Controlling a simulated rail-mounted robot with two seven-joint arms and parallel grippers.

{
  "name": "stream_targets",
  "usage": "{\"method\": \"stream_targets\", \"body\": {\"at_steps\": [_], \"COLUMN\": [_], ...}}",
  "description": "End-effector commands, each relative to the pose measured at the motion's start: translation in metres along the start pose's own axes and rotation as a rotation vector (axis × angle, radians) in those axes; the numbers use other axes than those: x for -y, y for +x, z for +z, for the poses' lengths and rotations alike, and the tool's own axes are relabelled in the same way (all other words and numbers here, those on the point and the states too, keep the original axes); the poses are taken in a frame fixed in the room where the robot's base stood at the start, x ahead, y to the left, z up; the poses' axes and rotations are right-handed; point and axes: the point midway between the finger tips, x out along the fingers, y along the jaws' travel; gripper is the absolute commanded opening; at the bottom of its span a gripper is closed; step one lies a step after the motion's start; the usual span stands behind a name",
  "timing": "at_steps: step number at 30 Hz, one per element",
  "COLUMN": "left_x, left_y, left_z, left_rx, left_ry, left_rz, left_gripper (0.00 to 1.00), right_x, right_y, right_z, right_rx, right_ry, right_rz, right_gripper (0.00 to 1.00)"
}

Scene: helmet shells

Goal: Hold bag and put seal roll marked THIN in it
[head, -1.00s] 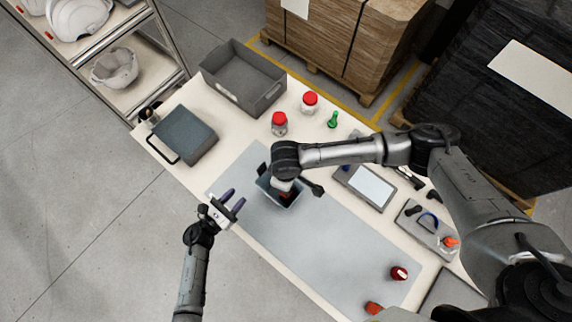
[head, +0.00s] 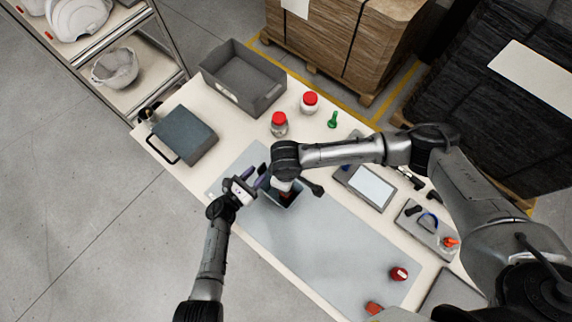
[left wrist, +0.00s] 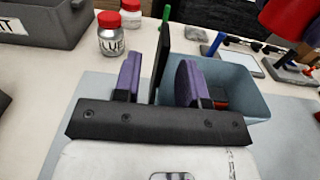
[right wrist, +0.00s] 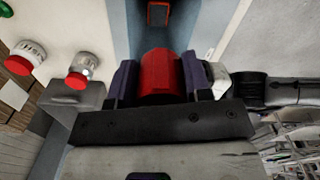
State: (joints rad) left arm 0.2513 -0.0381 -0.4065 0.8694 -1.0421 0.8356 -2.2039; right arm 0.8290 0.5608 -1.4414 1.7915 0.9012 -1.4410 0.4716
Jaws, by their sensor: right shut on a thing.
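The bag (head: 292,203) is a blue-grey, open-topped container on the grey mat, with black tabs at its sides. It also shows in the left wrist view (left wrist: 240,80). My left gripper (head: 253,178) is at its left side. Its fingers (left wrist: 158,82) are apart, with a black tab (left wrist: 160,55) between them and a gap visible. My right gripper (right wrist: 160,80) is shut on a red roll (right wrist: 160,72) above the bag. No marking on the roll is readable. A small red-edged dark thing (right wrist: 158,14) shows beyond the roll, apparently inside the bag.
Two red-lidded jars (head: 279,122) (head: 310,101) and a green piece (head: 333,120) stand behind the bag. A grey bin (head: 240,83) and dark box (head: 187,134) are at the far left. Red items (head: 399,273) (head: 374,308) lie at the near right. The mat's middle is clear.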

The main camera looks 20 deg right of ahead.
Motion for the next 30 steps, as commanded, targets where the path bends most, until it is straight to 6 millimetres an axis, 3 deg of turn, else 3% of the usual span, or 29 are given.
{"method": "stream_targets", "body": {"at_steps": [9, 22, 30], "left_x": [0.000, 0.000, 0.000], "left_y": [0.018, 0.021, 0.020], "left_z": [0.001, 0.001, 0.001], "left_rx": [0.001, 0.000, 0.000], "left_ry": [0.000, 0.000, 0.000], "left_rz": [-0.001, -0.001, -0.001], "left_gripper": [0.38, 0.38, 0.14], "right_x": [0.000, 0.000, 0.000], "right_y": [0.000, 0.000, 0.000], "right_z": [0.000, 0.000, 0.000], "right_rx": [0.000, 0.000, 0.000], "right_ry": [0.000, 0.000, 0.000], "right_rz": [0.000, 0.000, 0.000], "right_gripper": [0.22, 0.22, 0.22]}}
